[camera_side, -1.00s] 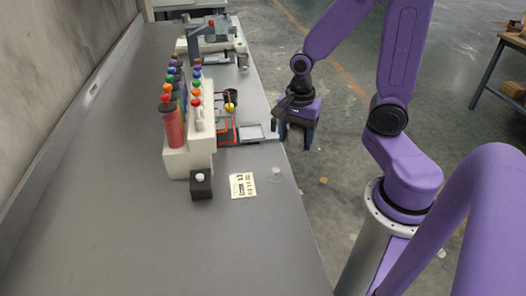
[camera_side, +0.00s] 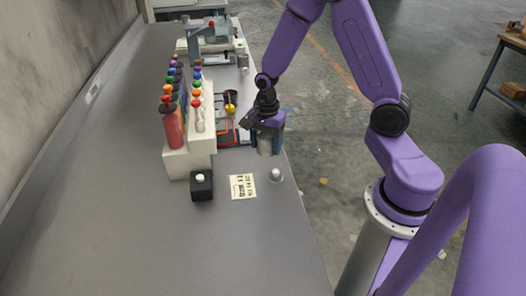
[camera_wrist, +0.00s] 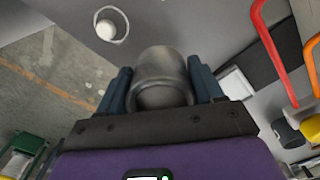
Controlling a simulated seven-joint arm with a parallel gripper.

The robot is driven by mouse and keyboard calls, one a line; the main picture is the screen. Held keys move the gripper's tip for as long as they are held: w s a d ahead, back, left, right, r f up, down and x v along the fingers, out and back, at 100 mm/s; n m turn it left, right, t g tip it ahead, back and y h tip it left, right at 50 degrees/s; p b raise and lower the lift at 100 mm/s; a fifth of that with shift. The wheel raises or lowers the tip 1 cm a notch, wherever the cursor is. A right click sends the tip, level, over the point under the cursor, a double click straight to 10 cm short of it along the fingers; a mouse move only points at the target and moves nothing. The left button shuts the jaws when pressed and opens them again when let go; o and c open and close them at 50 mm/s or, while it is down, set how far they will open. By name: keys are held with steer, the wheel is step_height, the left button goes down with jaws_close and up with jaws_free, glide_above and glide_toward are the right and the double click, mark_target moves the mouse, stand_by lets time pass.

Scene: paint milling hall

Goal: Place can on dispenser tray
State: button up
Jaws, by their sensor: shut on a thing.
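My gripper (camera_side: 268,143) is shut on a grey metal can (camera_side: 266,147), which it holds near the right edge of the bench. In the wrist view the can (camera_wrist: 162,75) sits between the two dark blue fingers of the gripper (camera_wrist: 163,85). The dispenser (camera_side: 188,155) is a white block with several coloured knobs and a red cylinder.
A clear cup with a white ball (camera_side: 276,174) is close in front of the can. A label card (camera_side: 243,186) and a black box with a white knob (camera_side: 201,186) lie nearby. The front of the bench is clear.

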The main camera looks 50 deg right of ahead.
mark_target(263, 152)
steer(key=shift+w+f, duration=0.3)
steer(key=shift+f, duration=0.1)
steer(key=shift+w+f, duration=0.2)
steer(key=shift+f, duration=0.65)
steer(key=shift+w+f, duration=0.15)
steer(key=shift+f, duration=0.65)
steer(key=shift+f, duration=0.15)
steer(key=o, duration=1.2)
steer(key=shift+c, duration=0.2)
